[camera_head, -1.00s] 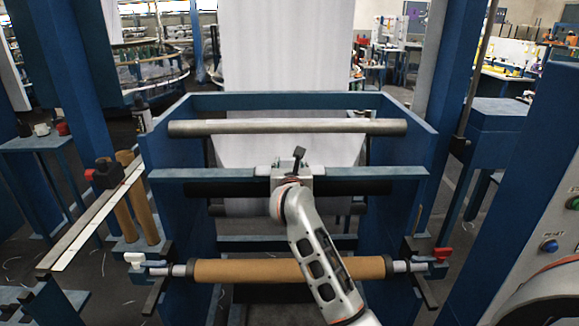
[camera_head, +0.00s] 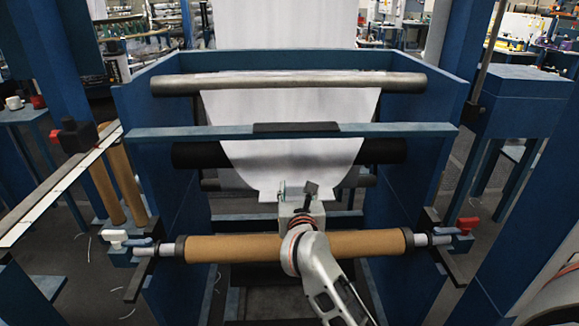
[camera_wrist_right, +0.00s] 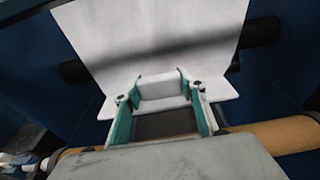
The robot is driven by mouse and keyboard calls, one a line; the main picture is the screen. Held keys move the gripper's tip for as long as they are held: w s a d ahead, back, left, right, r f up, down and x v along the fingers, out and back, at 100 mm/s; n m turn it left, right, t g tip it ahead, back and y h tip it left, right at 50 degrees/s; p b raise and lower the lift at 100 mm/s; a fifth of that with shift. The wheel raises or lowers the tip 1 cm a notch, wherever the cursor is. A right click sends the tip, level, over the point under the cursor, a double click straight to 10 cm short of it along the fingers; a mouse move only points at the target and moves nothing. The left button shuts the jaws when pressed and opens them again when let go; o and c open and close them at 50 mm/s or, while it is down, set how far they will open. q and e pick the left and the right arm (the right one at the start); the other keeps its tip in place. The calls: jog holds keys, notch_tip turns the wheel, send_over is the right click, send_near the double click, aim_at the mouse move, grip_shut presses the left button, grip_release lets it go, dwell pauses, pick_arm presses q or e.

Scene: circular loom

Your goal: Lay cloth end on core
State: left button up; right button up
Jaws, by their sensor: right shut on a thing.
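The white cloth (camera_head: 290,160) hangs from behind the upper steel roller, passes behind the blue crossbar and in front of the black roller, and narrows toward its end. My right gripper (camera_head: 298,194) is shut on the cloth end, which is bunched between its fingers in the right wrist view (camera_wrist_right: 158,88). The brown cardboard core (camera_head: 218,248) lies horizontally in front, held at both ends. In the head view the held end is just above and behind the core's middle; my wrist hides part of the core. Contact between cloth and core cannot be seen. My left gripper is not in view.
The blue crossbar (camera_head: 400,130), steel roller (camera_head: 230,84) and black roller (camera_head: 195,155) lie behind the gripper. Blue side walls bound the frame. Spare brown tubes (camera_head: 103,185) stand at left.

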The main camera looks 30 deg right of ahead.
jog(key=shift+s+f+b, duration=0.15)
jog(key=shift+f+b, duration=0.8)
jog(key=shift+f, duration=1.25)
jog(key=shift+s+f+b, duration=0.1)
jog(key=shift+f+b, duration=0.8)
jog(key=shift+f, duration=1.3)
notch_tip(320, 180, down, 2)
jog(key=shift+b, duration=0.75)
notch_tip(320, 180, down, 2)
jog(key=shift+f+b, duration=0.1)
jog(key=shift+b, duration=0.6)
jog(key=shift+r, duration=0.65)
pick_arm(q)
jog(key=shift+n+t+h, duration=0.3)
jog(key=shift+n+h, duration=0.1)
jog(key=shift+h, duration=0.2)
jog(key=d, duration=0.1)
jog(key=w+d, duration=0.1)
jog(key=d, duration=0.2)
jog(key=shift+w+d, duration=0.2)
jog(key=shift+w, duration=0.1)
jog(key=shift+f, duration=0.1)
pick_arm(e)
jog(key=shift+f, duration=0.1)
pick_arm(q)
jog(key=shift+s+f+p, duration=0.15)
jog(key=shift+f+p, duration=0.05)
jog(key=shift+p, duration=0.1)
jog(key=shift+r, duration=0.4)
